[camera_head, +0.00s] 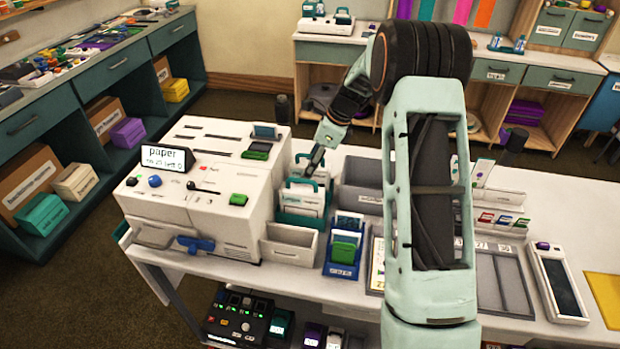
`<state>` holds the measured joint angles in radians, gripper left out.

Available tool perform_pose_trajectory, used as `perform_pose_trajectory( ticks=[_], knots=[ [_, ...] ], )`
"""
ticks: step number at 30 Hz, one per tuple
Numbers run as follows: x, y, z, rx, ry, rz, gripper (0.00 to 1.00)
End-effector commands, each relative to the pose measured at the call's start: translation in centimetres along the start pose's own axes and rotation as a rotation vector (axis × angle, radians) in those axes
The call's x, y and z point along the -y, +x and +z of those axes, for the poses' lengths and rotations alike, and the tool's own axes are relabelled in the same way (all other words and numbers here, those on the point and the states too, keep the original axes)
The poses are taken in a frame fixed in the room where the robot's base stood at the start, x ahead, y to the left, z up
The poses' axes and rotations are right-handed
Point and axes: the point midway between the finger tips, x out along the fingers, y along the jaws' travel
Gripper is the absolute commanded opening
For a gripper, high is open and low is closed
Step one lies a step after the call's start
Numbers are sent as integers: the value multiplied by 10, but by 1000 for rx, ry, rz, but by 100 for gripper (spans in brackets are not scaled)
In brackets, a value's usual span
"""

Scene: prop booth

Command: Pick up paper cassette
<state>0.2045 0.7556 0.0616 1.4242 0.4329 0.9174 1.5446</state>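Several white cassettes (302,199) with teal handles stand upright in a teal rack, just right of a white machine (200,190). They look like paper cassettes, but no label on them is readable. The machine's small display reads "paper" on its top line. My gripper (312,167) points down over the back of this rack, very close to the teal handles. I cannot tell whether it touches one. Its fingers are small and partly edge-on, so their opening is unclear.
Grey bins (290,244) and a blue holder (343,258) with green and white pieces stand in front of the rack. My forearm covers the table's middle. A handheld device (558,282) and yellow sheet (606,298) lie at right. Shelves line the left and back walls.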

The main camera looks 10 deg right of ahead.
Motion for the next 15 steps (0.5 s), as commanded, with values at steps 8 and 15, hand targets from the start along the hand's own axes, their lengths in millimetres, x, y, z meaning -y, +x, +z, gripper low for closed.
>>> perform_pose_trajectory(
  ticks=[8,15],
  knots=[
    [0,2,0,0,-1,-2,47],
    [0,2,0,0,-1,-2,21]
  ],
)
